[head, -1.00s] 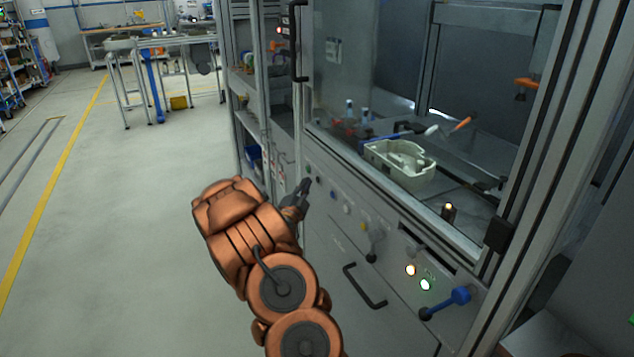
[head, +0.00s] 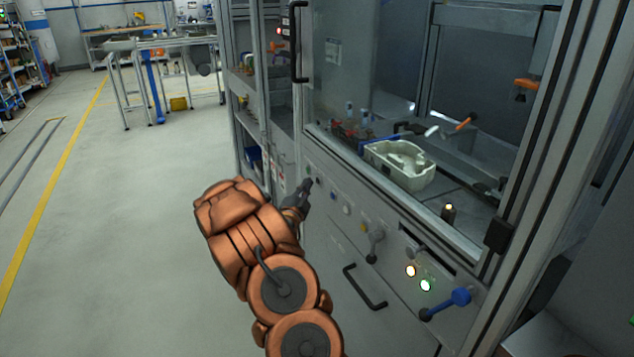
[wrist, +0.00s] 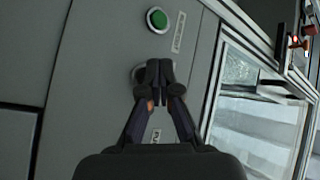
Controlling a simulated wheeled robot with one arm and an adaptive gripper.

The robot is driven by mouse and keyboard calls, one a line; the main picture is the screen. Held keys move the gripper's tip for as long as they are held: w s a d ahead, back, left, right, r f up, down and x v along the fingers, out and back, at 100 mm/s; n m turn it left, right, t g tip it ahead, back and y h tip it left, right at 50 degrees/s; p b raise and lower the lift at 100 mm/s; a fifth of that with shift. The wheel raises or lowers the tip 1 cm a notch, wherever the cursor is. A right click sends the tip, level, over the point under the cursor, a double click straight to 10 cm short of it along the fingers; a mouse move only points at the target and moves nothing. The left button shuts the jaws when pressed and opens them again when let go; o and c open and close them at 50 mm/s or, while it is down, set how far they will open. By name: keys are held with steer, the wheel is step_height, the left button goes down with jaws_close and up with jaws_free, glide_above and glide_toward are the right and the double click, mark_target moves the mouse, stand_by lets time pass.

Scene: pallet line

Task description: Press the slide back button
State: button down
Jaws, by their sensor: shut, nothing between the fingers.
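My gripper (head: 303,188) is shut and empty, close to the left end of the grey control panel (head: 388,262). A green button (wrist: 157,20) with a white label (wrist: 179,32) is just beyond the fingertips. The labels are too small to read, so I cannot tell which button is slide back.
The panel also carries a white button (head: 347,210), a yellow one (head: 362,227), lit lamps (head: 410,271) and a blue-handled lever (head: 447,305). A black drawer handle (head: 365,288) sticks out below. A pale tray (head: 392,172) is inside the machine. The floor at left is clear.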

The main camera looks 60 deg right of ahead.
stand_by(0.6)
steer(key=shift+s+d+b, duration=0.25)
steer(key=shift+d+b, duration=0.1)
steer(key=shift+b, duration=0.05)
steer(key=shift+s+d, duration=0.2)
steer(key=shift+d, duration=0.15)
stand_by(0.8)
steer(key=shift+a+b, duration=0.15)
steer(key=shift+b, duration=0.2)
steer(key=shift+w+a, duration=0.4)
steer(key=shift+a, duration=0.15)
steer(key=shift+w+a+b, duration=0.1)
steer(key=shift+b, duration=0.2)
steer(key=w+a, duration=0.1)
steer(key=a, duration=0.1)
steer(key=w+a+b, duration=0.1)
steer(key=a, duration=0.1)
steer(key=shift+w, duration=0.3)
stand_by(0.7)
